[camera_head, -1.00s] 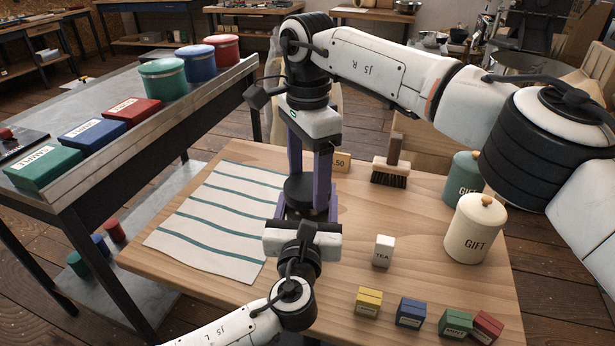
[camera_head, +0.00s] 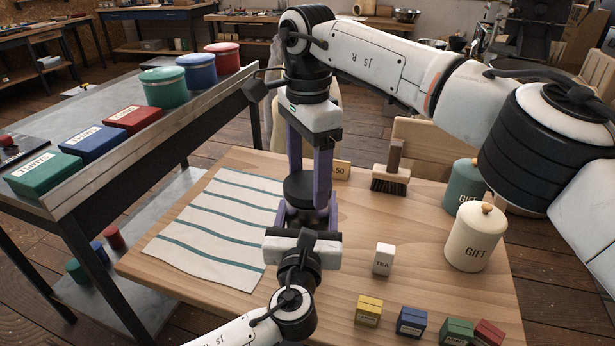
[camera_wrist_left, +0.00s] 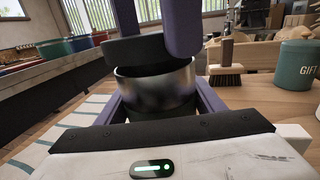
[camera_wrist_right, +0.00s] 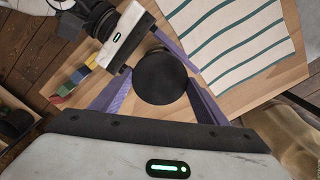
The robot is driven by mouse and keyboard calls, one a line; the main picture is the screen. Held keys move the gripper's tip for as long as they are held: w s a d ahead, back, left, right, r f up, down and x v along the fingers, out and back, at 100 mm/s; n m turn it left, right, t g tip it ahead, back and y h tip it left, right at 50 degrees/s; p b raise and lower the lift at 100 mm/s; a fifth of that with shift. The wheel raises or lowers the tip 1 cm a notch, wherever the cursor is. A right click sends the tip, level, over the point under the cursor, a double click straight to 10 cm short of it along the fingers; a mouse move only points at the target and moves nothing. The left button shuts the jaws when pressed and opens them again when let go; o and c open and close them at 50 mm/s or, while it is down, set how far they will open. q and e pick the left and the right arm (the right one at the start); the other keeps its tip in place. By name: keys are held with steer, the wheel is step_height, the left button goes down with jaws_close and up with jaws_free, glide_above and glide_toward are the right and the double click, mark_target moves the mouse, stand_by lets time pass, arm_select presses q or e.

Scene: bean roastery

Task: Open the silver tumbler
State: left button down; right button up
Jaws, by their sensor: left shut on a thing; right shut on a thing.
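The silver tumbler (camera_wrist_left: 157,92) stands upright on the wooden table, with a dark band at its foot. My left gripper (camera_head: 306,217) is shut around its body; its purple fingers also show on both sides in the left wrist view. The black lid (camera_wrist_left: 150,48) sits tilted and off-centre over the rim; I cannot tell whether it still touches. My right gripper (camera_head: 309,200) comes from above and is shut on the lid (camera_head: 299,188). In the right wrist view the lid is a black disc (camera_wrist_right: 160,77) between the fingers. The tumbler body is mostly hidden in the head view.
A striped cloth (camera_head: 215,235) lies left of the grippers. A small TEA box (camera_head: 383,260), a brush (camera_head: 391,180), a cream GIFT canister (camera_head: 474,240) and a green canister (camera_head: 462,187) stand to the right. Several small boxes line the front. A metal-topped bench (camera_head: 120,160) stands left.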

mark_target(307, 184)
steer(key=shift+r, duration=2)
arm_select(q)
steer(key=shift+c, duration=2)
jaws_free()
